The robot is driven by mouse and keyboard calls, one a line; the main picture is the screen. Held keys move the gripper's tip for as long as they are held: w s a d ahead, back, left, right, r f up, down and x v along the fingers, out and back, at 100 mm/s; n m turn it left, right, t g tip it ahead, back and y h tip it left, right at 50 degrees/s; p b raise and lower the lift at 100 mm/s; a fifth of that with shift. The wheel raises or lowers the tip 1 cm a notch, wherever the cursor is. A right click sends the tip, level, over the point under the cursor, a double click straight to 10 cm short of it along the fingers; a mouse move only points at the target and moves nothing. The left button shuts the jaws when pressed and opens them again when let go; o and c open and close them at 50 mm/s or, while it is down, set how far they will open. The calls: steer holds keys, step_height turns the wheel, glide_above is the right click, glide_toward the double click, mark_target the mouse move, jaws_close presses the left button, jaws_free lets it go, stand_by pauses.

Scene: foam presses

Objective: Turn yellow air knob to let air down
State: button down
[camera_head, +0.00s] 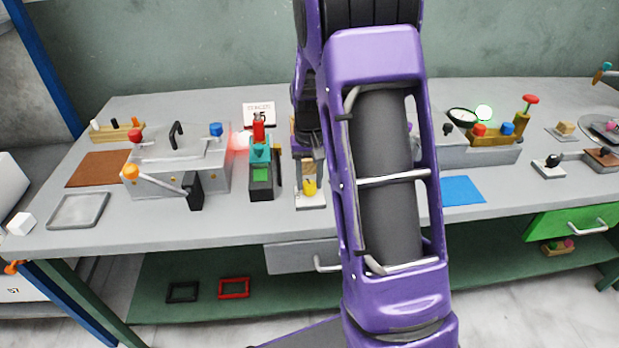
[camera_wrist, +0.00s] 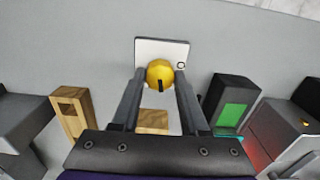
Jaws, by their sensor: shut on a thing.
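The yellow air knob (camera_head: 310,187) sits on a pale plate (camera_head: 311,202) near the table's front edge. In the wrist view the round yellow knob (camera_wrist: 160,74) lies between my fingertips, with a dark line on its face. The pale plate (camera_wrist: 172,50) shows behind it, with a small dark ring mark at its right. My gripper (camera_wrist: 158,82) is shut on the yellow knob, one finger on each side. In the head view my purple arm hides much of the area right of the knob, and the gripper shows only partly.
A teal and black device with a green screen (camera_head: 261,174) stands close left of the knob. A grey press (camera_head: 175,160) with an orange-ended lever is further left. A blue mat (camera_head: 462,190) lies right of my arm. A wooden block (camera_wrist: 72,110) stands near my gripper.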

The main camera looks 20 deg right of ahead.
mark_target(310, 183)
steer(key=shift+m, duration=1.2)
steer(key=shift+c, duration=2.1)
jaws_free()
step_height(310, 183, up, 18)
steer(key=p, duration=0.2)
steer(key=shift+f, duration=0.25)
steer(key=shift+d, duration=0.1)
